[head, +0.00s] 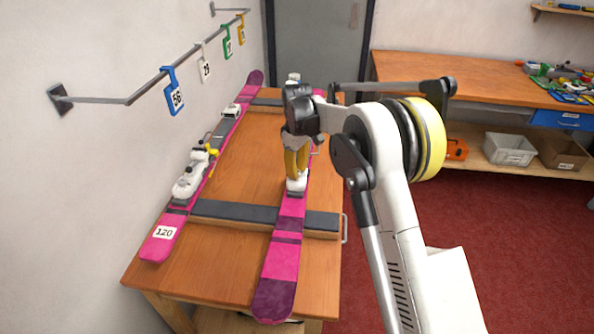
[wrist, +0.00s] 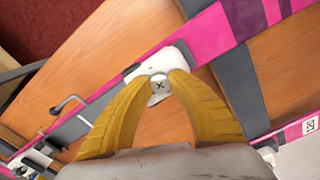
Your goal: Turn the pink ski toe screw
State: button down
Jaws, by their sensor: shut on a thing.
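A pink ski (head: 284,262) lies on the bench (head: 238,252), on the right. Its white toe piece (head: 297,184) sits right under my gripper (head: 296,172). In the wrist view the yellow fingers (wrist: 158,88) are shut on a round grey screw head (wrist: 159,85) with a cross mark. The white toe piece (wrist: 172,58) shows just behind it. A second pink ski (head: 162,242), with a label reading 120, lies to the left with a white toe piece (head: 186,184) and yellow parts. My arm hides part of the right ski's far half.
A dark padded crossbar (head: 237,213) supports both skis. A wall rail (head: 100,100) with numbered tags, such as a blue one (head: 174,92), runs along the left. A back bench (head: 470,88) holds tools, with a grey bin (head: 510,150) below. The red floor is clear at right.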

jog(key=m+p, duration=0.1)
jog(key=m, duration=0.5)
jog(key=shift+r+p, duration=0.1)
jog(key=shift+p, duration=0.25)
jog(key=shift+m+p, duration=0.4)
jog(key=shift+m, duration=2.2)
jog(key=c, duration=1.2)
grip_release()
notch_tip(320, 180, up, 12)
jog(key=shift+f, duration=0.1)
